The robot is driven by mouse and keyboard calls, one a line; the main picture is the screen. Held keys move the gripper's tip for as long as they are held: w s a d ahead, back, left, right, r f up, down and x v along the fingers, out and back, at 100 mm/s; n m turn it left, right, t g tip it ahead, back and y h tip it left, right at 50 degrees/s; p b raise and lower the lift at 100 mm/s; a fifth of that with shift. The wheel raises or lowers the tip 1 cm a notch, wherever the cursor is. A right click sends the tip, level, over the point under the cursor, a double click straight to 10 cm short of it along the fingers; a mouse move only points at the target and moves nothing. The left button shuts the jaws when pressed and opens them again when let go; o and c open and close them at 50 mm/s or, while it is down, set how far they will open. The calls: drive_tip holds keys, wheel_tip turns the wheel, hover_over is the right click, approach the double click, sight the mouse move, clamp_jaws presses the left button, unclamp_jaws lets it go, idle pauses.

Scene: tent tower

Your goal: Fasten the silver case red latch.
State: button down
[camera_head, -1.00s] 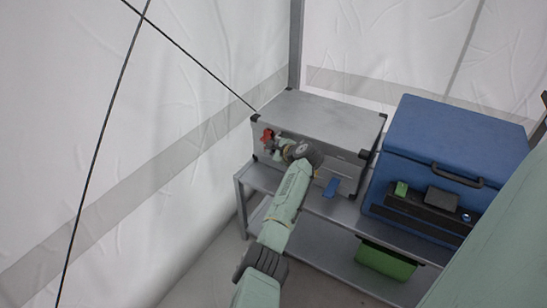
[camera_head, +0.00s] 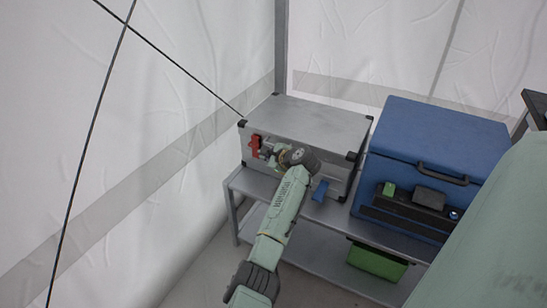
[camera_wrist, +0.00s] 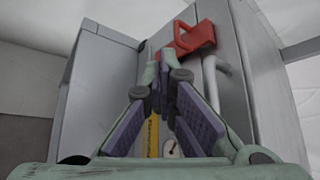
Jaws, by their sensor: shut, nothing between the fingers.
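The silver case (camera_head: 320,120) stands with its lid down on a metal table. Its red latch (camera_head: 255,146) is on the left part of the front face. In the wrist view the red latch (camera_wrist: 195,38) is just beyond and right of my fingertips. I cannot tell whether it lies flat against the case or whether the fingers touch it. My gripper (camera_head: 267,152) is shut and empty in front of the case, just right of the latch; it also shows in the wrist view (camera_wrist: 162,62). A blue latch (camera_head: 320,191) is on the right part of the front.
A grey handle (camera_wrist: 214,85) is near the latch in the wrist view. A blue box (camera_head: 440,130) stands right of the case, with a dark strip of small items before it. A green bin (camera_head: 377,262) is below. The tent wall (camera_head: 150,190) is close on the left.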

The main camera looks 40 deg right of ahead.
drive_tip(key=v, duration=0.7)
drive_tip(key=shift+s, duration=0.1)
idle(0.4)
